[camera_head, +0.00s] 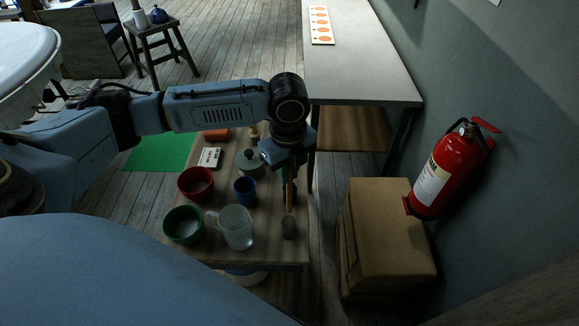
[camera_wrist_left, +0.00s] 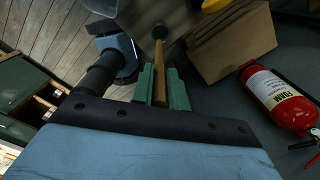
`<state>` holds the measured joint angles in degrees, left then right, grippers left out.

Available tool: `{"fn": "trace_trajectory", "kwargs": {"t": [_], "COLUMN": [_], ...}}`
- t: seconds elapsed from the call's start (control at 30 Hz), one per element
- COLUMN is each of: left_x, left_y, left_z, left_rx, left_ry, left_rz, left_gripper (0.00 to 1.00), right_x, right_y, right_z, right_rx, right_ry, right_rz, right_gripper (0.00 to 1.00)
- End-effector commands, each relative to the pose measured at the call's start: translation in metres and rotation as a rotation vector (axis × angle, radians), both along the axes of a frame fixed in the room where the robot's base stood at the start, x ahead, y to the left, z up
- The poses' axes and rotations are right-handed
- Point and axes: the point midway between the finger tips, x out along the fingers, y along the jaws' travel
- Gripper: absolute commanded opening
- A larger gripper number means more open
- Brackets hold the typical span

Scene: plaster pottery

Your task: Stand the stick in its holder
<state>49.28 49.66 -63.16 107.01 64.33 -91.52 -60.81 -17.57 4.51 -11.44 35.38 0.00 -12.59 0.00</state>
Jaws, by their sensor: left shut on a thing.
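My left gripper (camera_head: 289,165) points down over the right side of the small wooden table and is shut on a thin wooden stick (camera_head: 289,194). In the left wrist view the stick (camera_wrist_left: 159,80) runs between the green fingers of my left gripper (camera_wrist_left: 161,88). A small grey cylinder (camera_head: 289,228), seemingly the holder, is at the stick's lower end near the table's front right corner. In the wrist view the stick's far end meets a dark round shape (camera_wrist_left: 160,32). I cannot tell whether the stick is inside it or only above it. My right gripper is not in view.
A clear jug (camera_head: 236,229), blue cup (camera_head: 245,191), red bowl (camera_head: 195,184) and green bowl (camera_head: 184,226) stand left of the stick. A lidded pot (camera_head: 250,162) is behind. Cardboard boxes (camera_head: 385,230) and a fire extinguisher (camera_head: 447,170) stand right of the table.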

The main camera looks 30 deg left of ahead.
Motion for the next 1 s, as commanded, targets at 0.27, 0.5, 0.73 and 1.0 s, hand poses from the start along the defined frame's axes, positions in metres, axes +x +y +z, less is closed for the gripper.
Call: {"fn": "trace_trajectory", "kwargs": {"t": [0.27,0.5,0.73,1.0], "left_x": [0.0,0.0,0.0,0.0], "left_y": [0.0,0.0,0.0,0.0], "left_z": [-0.024,-0.04,-0.054,-0.076], "left_rx": [0.001,0.001,0.0,0.001], "left_ry": [-0.001,0.0,0.001,0.001], "left_rz": [0.001,0.001,0.002,0.001], "left_gripper": [0.0,0.0,0.0,0.0], "right_x": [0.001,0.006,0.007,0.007], "right_y": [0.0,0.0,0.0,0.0], "right_z": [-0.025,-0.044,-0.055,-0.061], "right_rx": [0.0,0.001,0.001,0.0], "right_ry": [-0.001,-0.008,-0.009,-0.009], "right_rz": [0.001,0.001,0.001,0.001], "right_gripper": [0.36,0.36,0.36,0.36]}}
